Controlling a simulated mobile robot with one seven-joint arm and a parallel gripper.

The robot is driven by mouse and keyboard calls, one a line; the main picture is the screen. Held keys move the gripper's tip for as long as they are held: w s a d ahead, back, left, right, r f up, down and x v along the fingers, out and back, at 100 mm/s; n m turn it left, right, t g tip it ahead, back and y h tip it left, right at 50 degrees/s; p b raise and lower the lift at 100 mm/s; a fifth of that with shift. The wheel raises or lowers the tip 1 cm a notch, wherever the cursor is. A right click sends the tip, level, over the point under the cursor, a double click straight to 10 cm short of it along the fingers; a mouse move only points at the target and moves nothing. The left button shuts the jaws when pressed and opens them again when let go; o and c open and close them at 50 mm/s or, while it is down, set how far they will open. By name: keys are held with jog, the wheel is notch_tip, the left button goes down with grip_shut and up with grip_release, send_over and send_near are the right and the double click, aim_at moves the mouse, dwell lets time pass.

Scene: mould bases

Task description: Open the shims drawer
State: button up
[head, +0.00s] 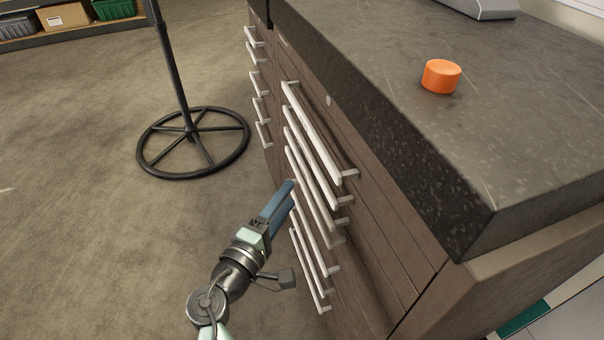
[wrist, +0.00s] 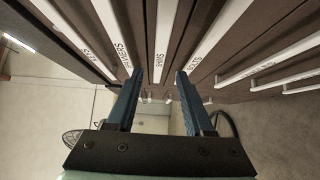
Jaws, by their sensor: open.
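The shims drawer's pale bar handle (wrist: 164,35), its label reading SHIMS, runs down the middle of the wrist view. The drawer looks shut. My gripper (wrist: 160,75) has blue fingers, open, one on each side of this handle in that view. Contact cannot be told. In the head view my gripper (head: 290,190) is at the brown cabinet front, its fingertips among the left ends of the stacked handles. The labels cannot be read there.
Other handles lie close on both sides of the fingers. The cabinet has a dark stone top (head: 400,120) with an orange cylinder (head: 441,77) on it. A black stand with a wheel-shaped base (head: 193,142) is on the floor behind; open floor lies to the left.

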aim_at(304, 173)
jog(key=b+x, duration=0.1)
jog(key=x, duration=0.6)
jog(key=shift+w+d, duration=0.1)
jog(key=shift+w, duration=0.15)
grip_shut()
dwell(1.1)
